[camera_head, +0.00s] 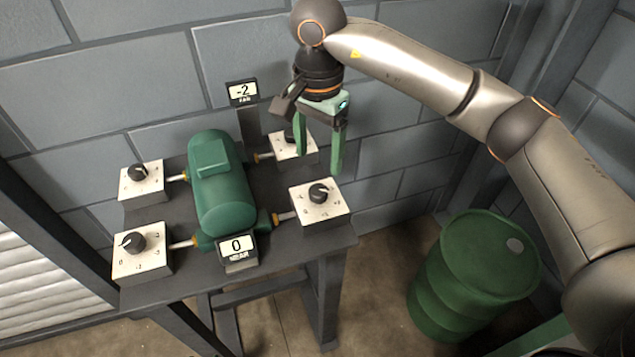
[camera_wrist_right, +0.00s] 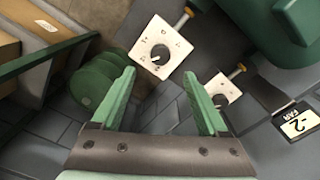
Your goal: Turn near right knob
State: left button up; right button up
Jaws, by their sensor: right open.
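The near right knob (camera_head: 319,192) is a black dial on a white box at the table's right front corner. In the right wrist view the knob (camera_wrist_right: 160,54) lies beyond my fingertips, a little above the middle. My right gripper (camera_head: 320,170) is open and empty, above the table between the far right box and the near right box, apart from the near right knob. In the right wrist view my gripper (camera_wrist_right: 165,82) shows two spread green fingers. The far right knob (camera_head: 291,136) is partly hidden behind a finger. My left gripper is not in view.
A green motor casing (camera_head: 222,185) stands mid-table between the boxes. Other dials sit at the far left (camera_head: 138,172) and near left (camera_head: 133,242). Displays read -2 at the back (camera_head: 242,92) and 0 in front (camera_head: 237,246). A green drum (camera_head: 475,270) stands on the floor at right.

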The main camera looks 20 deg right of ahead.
aim_at(318, 190)
notch_tip(318, 190, down, 9)
jog(key=shift+p, duration=0.35)
grip_shut()
dwell(0.6)
